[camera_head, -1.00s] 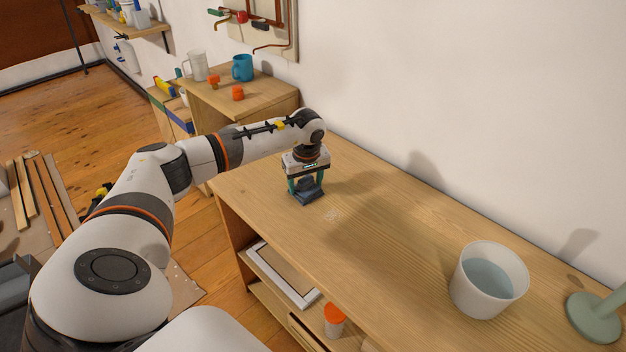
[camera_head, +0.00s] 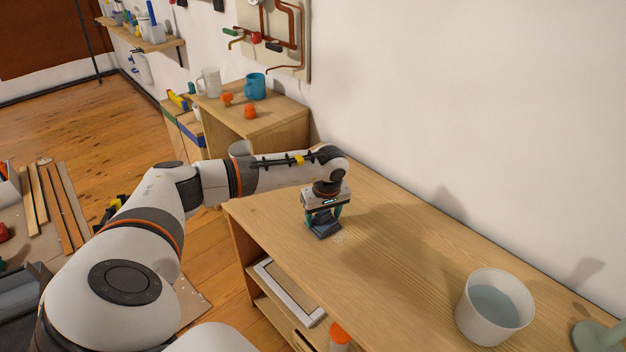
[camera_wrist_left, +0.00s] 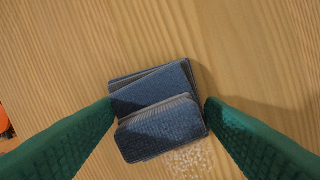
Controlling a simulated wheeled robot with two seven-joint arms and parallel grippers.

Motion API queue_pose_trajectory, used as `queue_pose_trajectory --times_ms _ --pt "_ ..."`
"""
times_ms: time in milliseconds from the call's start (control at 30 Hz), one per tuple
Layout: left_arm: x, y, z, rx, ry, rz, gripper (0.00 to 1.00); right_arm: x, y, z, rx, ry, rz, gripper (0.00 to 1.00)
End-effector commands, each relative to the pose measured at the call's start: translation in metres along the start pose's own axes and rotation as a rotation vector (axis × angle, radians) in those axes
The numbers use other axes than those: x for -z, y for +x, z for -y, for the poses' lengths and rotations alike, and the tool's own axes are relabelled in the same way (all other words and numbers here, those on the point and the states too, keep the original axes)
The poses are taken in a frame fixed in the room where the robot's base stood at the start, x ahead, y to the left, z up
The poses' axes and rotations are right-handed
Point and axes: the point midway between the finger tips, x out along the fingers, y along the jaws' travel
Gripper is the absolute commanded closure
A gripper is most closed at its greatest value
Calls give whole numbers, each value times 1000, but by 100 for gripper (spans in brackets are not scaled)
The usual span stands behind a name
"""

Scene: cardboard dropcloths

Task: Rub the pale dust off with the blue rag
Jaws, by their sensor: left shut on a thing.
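The blue rag (camera_head: 324,229) is a folded dark blue cloth on the wooden bench top (camera_head: 400,235). My left gripper (camera_head: 323,217) points down and is shut on the rag. In the left wrist view, the green fingers press the folded rag (camera_wrist_left: 155,100) from both sides. The pale dust (camera_wrist_left: 190,162) is a speckled white patch at the rag's lower edge in that view. In the head view the dust (camera_head: 340,238) shows faintly just right of the rag. Part of it may be hidden under the rag. My right gripper is out of view.
A white bucket of water (camera_head: 494,308) stands at the right of the bench, with a green stand (camera_head: 597,337) beyond it. Orange-capped jar (camera_head: 340,338) and a picture frame (camera_head: 289,291) sit below the top. The bench between rag and bucket is clear.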

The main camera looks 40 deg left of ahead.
Motion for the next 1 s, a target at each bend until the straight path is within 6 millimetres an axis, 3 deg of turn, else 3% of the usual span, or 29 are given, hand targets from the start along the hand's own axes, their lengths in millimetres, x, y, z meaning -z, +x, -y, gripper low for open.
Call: queue_pose_trajectory --times_ms 33,167,300,533,733,1000 --pt "10 7 0 -7 8 -14 48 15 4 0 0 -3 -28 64" --pt "16 7 3 -6 8 -15 48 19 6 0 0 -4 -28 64" --pt "33 4 12 -5 11 -16 48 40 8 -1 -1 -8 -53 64" --pt "64 0 27 -4 9 -14 48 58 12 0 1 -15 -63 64" --pt "84 -2 37 -4 7 -11 48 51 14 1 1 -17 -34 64" --pt "86 -3 39 -3 3 -9 48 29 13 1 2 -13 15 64"
